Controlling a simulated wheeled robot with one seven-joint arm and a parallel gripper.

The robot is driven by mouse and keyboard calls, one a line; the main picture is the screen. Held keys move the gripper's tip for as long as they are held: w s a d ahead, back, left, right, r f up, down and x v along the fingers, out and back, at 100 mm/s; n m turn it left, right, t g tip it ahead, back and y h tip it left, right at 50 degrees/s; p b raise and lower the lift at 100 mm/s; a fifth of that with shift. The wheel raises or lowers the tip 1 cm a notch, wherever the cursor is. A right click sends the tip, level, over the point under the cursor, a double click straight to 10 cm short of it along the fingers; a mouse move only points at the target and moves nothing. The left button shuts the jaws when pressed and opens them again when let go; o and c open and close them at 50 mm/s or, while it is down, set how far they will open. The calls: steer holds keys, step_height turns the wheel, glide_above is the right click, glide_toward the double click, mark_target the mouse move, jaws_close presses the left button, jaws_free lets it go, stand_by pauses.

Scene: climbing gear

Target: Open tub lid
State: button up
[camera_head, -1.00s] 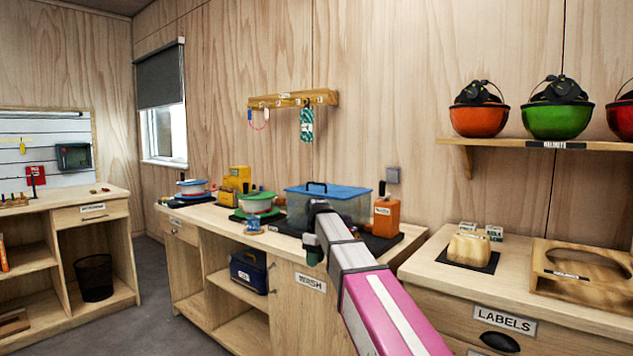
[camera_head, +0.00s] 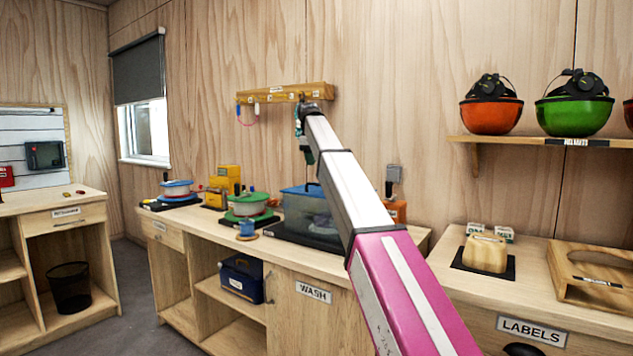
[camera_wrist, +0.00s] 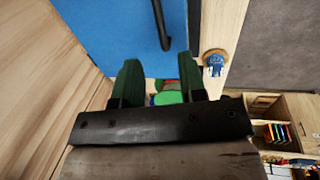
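The tub (camera_head: 302,213) stands on a black mat on the wooden counter, clear-walled with a blue lid (camera_head: 296,189). My arm hides its right part. In the wrist view the blue lid (camera_wrist: 100,25) fills the upper middle, with its black bar handle (camera_wrist: 160,25) beyond my fingers and slightly right of centre. My gripper (camera_wrist: 158,70) has two green fingers, spread apart with nothing held between them. In the head view my gripper (camera_head: 307,153) points down above the lid, apart from it.
Left of the tub are a green-rimmed bowl (camera_head: 248,206), a blue spool (camera_head: 247,229), a yellow device (camera_head: 223,186) and a white-blue round container (camera_head: 177,188). An orange container (camera_head: 398,211) shows right of my arm. A peg rail (camera_head: 285,93) is on the wall behind my wrist.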

steer(key=f, duration=0.3)
steer(key=w+f, duration=0.1)
steer(key=f, duration=0.1)
steer(key=d+f, duration=0.1)
steer(key=f, duration=0.2)
steer(key=shift+w+f, duration=0.2)
steer(key=shift+f, duration=0.15)
jaws_close()
